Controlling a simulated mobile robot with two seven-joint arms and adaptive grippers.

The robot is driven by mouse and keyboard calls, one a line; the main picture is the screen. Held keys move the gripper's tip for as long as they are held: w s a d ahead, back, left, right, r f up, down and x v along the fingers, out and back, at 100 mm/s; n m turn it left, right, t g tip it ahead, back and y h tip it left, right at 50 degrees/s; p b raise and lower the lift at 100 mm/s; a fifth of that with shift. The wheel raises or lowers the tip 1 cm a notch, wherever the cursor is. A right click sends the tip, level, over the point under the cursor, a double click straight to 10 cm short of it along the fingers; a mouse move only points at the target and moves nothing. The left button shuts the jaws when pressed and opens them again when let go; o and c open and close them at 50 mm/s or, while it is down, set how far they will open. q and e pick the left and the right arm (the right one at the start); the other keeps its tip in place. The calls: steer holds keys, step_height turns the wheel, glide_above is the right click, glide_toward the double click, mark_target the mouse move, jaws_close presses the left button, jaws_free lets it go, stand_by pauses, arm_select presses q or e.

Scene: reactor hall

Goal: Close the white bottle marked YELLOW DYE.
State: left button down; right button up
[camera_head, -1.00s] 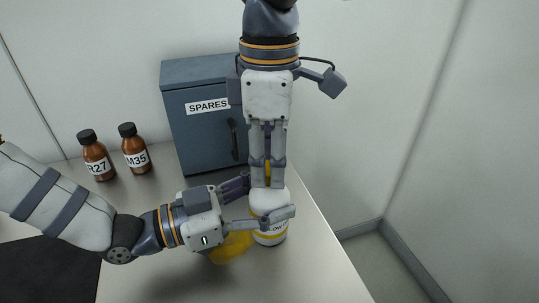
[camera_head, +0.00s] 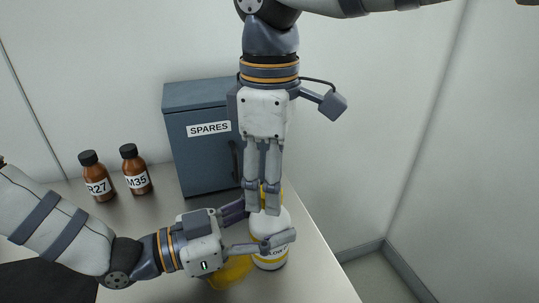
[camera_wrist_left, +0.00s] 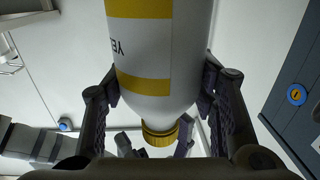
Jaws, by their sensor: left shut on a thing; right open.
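The white bottle marked YELLOW DYE (camera_head: 270,222) stands upright on the table, with yellow bands and a partly hidden label. My left gripper (camera_head: 264,228) is shut on its body from the left; in the left wrist view the fingers press both sides of the bottle (camera_wrist_left: 165,45). A yellow cap (camera_wrist_left: 160,134) is at the bottle's neck in the left wrist view; whether it is tight I cannot tell. My right gripper (camera_head: 262,211) points down over the bottle top, open, its fingers beside the cap. These fingers partly hide the cap in the head view.
A blue-grey SPARES cabinet (camera_head: 205,155) stands behind the bottle. Two brown bottles, R27 (camera_head: 98,178) and M35 (camera_head: 136,170), stand at the back left. A yellow patch (camera_head: 232,272) lies below my left gripper. The table's right edge is close to the bottle.

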step_height(320, 180, up, 11)
stand_by(0.3)
arm_select(q)
steer(key=c, duration=0.6)
jaws_free()
steer(key=shift+a, duration=0.1)
steer(key=v, duration=1.1)
steer(key=shift+s+a, duration=0.3)
steer(key=shift+a, duration=0.05)
